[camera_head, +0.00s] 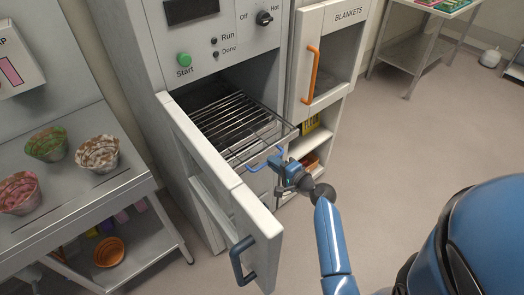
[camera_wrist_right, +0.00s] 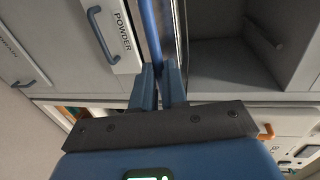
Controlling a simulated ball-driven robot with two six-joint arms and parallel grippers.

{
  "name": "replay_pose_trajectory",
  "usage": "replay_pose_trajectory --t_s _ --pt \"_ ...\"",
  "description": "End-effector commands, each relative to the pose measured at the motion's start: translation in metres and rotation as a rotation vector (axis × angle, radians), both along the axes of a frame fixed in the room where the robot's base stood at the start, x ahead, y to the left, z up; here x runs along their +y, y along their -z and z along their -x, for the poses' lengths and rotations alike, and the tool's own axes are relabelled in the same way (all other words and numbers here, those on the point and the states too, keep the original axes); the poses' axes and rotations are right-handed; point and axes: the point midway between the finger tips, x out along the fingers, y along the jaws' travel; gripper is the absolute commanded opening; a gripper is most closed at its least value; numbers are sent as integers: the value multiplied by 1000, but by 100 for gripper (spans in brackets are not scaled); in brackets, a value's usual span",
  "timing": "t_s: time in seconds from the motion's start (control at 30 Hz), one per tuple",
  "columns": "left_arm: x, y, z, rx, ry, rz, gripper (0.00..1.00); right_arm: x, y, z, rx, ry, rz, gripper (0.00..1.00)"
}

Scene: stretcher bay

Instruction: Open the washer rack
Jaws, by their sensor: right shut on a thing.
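The washer rack (camera_head: 236,118) is a dark wire grid in the open washer chamber. Its front edge stands out past the chamber opening, and a blue handle (camera_head: 258,168) sits at its front. My right gripper (camera_head: 277,164) is at this front edge, shut on the handle. In the right wrist view, the blue handle bar (camera_wrist_right: 149,35) runs between the two fingers of the right gripper (camera_wrist_right: 158,80). The fingers hide part of the handle. My left gripper is in neither view.
The washer door (camera_head: 215,165) is swung open to the left of the rack, with a dark blue handle (camera_head: 241,262). A blanket cabinet (camera_head: 325,60) with an orange handle stands right. A bench (camera_head: 75,195) with several bowls is left. The floor (camera_head: 420,140) at right is clear.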

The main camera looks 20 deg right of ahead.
Motion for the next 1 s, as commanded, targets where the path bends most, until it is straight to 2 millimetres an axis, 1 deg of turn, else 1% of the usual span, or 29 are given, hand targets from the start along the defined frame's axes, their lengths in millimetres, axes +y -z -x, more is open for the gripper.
replay_pose_trajectory --t_s 0.03,0.1,0.2,0.3,0.4,0.5,0.8,0.83,0.9,1.0 --pt "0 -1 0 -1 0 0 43 -6 0 14 0 4 -1 0" --pt "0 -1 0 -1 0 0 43 -11 0 28 0 4 -1 0" --pt "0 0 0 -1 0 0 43 -17 1 44 0 3 0 0" --pt "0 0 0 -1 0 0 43 -21 1 56 1 2 0 0" --pt "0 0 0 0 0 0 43 -23 1 63 0 1 0 0" --pt "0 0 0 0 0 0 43 -24 0 65 -1 0 0 0" --pt "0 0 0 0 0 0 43 -24 0 65 -1 -1 0 0" --pt "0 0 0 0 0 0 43 -24 0 65 0 -1 1 14" --pt "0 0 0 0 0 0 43 -24 0 65 0 -1 1 25" --pt "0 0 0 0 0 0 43 -24 0 65 -1 0 1 38"
